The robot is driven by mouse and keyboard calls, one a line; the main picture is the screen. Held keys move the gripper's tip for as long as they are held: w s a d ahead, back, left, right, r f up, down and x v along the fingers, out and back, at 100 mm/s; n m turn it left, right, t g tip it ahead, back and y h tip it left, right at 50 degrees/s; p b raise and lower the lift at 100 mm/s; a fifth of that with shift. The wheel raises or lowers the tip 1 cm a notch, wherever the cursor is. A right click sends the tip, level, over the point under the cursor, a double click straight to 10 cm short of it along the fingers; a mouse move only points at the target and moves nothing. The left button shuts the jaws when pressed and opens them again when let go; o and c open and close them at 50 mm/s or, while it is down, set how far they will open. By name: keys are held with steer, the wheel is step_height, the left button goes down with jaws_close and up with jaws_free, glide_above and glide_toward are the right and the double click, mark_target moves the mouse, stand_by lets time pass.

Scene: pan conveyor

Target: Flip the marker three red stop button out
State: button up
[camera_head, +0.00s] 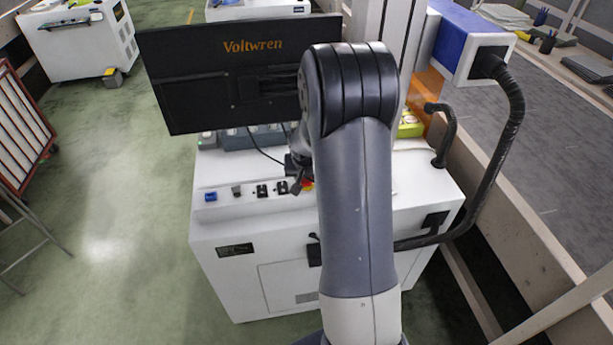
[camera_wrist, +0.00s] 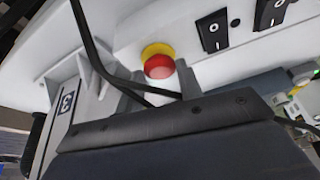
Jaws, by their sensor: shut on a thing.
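The red stop button (camera_wrist: 158,67) with its yellow collar (camera_wrist: 157,50) sits on the white panel in the wrist view. In the head view, a bit of red (camera_head: 308,184) shows beside my gripper (camera_head: 299,184), and my arm hides much of the panel there.
Black rocker switches (camera_wrist: 213,31) are right of the button in the wrist view. A Voltwren monitor (camera_head: 215,75) stands above.

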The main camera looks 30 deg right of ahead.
jaws_close()
steer(key=shift+w+r, duration=0.1)
steer(key=shift+r, duration=0.8)
steer(key=o, duration=1.1)
jaws_free()
steer(key=shift+o, duration=0.2)
steer(key=v, duration=1.1)
steer(key=shift+b, duration=0.4)
steer(key=shift+f, duration=0.1)
steer(key=x, duration=1.1)
steer(key=shift+f+p, duration=0.25)
steer(key=shift+p, duration=0.15)
steer(key=shift+f, duration=0.55)
